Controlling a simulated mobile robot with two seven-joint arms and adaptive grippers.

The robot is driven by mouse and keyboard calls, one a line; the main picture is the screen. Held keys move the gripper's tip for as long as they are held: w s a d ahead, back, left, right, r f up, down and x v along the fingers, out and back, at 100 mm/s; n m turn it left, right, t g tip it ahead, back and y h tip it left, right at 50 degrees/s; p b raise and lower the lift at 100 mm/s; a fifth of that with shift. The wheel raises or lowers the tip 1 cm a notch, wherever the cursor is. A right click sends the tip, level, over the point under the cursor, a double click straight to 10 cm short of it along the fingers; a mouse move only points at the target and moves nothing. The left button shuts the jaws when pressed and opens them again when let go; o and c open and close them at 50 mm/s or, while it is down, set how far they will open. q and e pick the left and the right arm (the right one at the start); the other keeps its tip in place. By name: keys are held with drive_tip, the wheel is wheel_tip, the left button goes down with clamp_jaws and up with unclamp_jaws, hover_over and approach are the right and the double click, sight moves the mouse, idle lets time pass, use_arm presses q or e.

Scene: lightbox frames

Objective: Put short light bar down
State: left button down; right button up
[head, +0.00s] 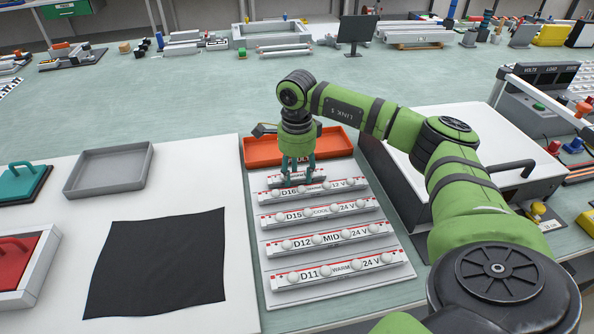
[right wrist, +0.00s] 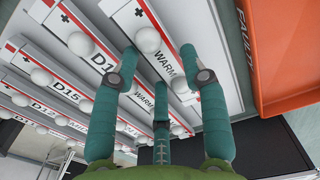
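Exact finger contact is hard to tell. My left gripper is not in view.
Several longer bars, including D15 (head: 318,212) and D11 (head: 336,270), fill the rack below. An orange tray (head: 262,151) borders its top, and a white-topped box (head: 440,130) stands at right. A black cloth (head: 158,262) and grey tray (head: 108,170) lie left.

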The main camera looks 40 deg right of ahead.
drive_tip(key=shift+r, duration=0.1)
drive_tip(key=shift+r, duration=0.2)
drive_tip(key=shift+o, duration=0.4)
wheel_tip(320, 180, up, 11)
drive_tip(key=b, duration=0.1)
drive_tip(key=shift+r, duration=0.15)
drive_tip(key=p, duration=0.4)
approach(295, 175)
drive_tip(key=w+a+f, duration=0.1)
drive_tip(key=a+f, duration=0.1)
drive_tip(key=a, duration=0.1)
drive_tip(key=shift+w+f, duration=0.25)
drive_tip(key=shift+w, duration=0.1)
drive_tip(key=f, duration=0.2)
drive_tip(key=f+p, duration=0.1)
drive_tip(key=f, duration=0.1)
drive_tip(key=f+p, duration=0.1)
drive_tip(key=f, duration=0.1)
drive_tip(key=shift+s+d+f, duration=0.15)
drive_tip(key=shift+s+d, duration=0.1)
drive_tip(key=shift+f, duration=0.65)
drive_tip(key=c, duration=1.1)
drive_tip(key=shift+w+r, duration=0.1)
